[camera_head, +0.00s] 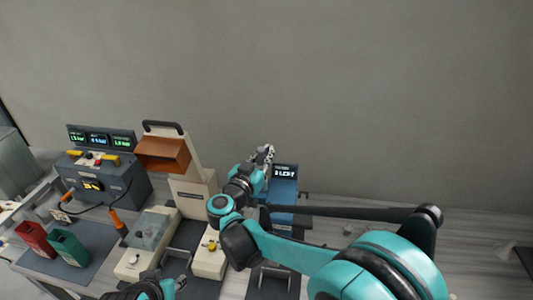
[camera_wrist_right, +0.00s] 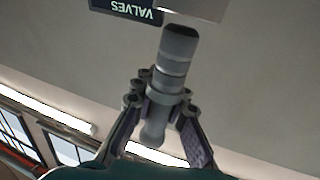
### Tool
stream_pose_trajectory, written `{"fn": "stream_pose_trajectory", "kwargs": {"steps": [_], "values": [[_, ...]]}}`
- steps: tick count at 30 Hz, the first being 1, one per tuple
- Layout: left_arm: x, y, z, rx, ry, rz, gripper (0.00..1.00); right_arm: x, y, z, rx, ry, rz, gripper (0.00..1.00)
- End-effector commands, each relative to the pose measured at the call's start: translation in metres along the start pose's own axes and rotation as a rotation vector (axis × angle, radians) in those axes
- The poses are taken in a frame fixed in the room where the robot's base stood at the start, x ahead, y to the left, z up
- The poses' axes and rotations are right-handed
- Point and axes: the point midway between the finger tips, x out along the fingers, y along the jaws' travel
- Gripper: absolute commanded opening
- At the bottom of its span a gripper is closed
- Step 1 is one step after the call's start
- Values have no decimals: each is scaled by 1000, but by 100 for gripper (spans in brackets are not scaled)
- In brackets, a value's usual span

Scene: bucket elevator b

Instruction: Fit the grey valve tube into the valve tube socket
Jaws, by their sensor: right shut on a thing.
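The grey valve tube (camera_wrist_right: 174,62) is a stepped cylinder with a dark end cap, seen in the right wrist view. My right gripper (camera_wrist_right: 165,95) is shut on it; its far end points away from the palm. In the head view my right gripper (camera_head: 265,155) is raised beside the blue station (camera_head: 283,188) with a lit display; the tube is small and hard to make out there. A dark sign reading VALVES (camera_wrist_right: 125,8), upside down, is just past the tube's end. I cannot pick out the socket. My left gripper (camera_head: 172,284) is at the bottom edge, its fingers unclear.
A cream machine with an orange hopper (camera_head: 163,154) stands left of the right gripper. A dark console with displays (camera_head: 105,180) is farther left. Red (camera_head: 36,240) and green (camera_head: 69,248) bins stand on a mat.

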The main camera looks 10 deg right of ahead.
Motion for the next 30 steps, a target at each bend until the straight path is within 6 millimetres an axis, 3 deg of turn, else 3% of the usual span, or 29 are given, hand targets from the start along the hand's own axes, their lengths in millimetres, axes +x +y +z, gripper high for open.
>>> {"fn": "stream_pose_trajectory", "kwargs": {"steps": [30], "values": [[13,0,9,0,0,0,36,0,0,18,0,1,0,0]]}}
